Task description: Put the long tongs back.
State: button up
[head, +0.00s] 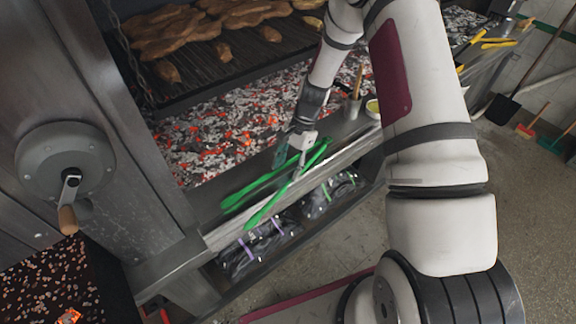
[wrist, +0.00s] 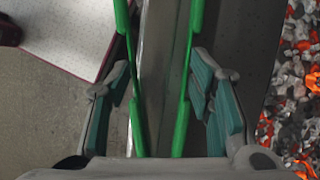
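The long green tongs (head: 268,184) lie along the steel front ledge (head: 216,237) of the grill, their two arms spread apart. In the wrist view, the two green arms of the tongs (wrist: 183,112) run between my fingers, with the ledge (wrist: 160,70) beneath them. My gripper (head: 298,150) is above the tongs near their far right end. In the wrist view, my gripper (wrist: 163,80) is open, its teal-padded fingers on either side of both arms. I see a gap on each side; whether a finger touches is hard to tell.
Glowing coals (head: 235,115) lie right behind the ledge, under a grate with meat (head: 195,35). A small yellow-topped bowl (head: 373,109) stands farther right on the ledge. Dark bags (head: 262,243) fill the shelf below. A crank wheel (head: 66,165) is at left.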

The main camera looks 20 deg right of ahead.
jog(key=o, duration=0.7)
jog(key=shift+o, duration=0.2)
jog(key=o, duration=0.4)
jog(key=shift+v, duration=4.55)
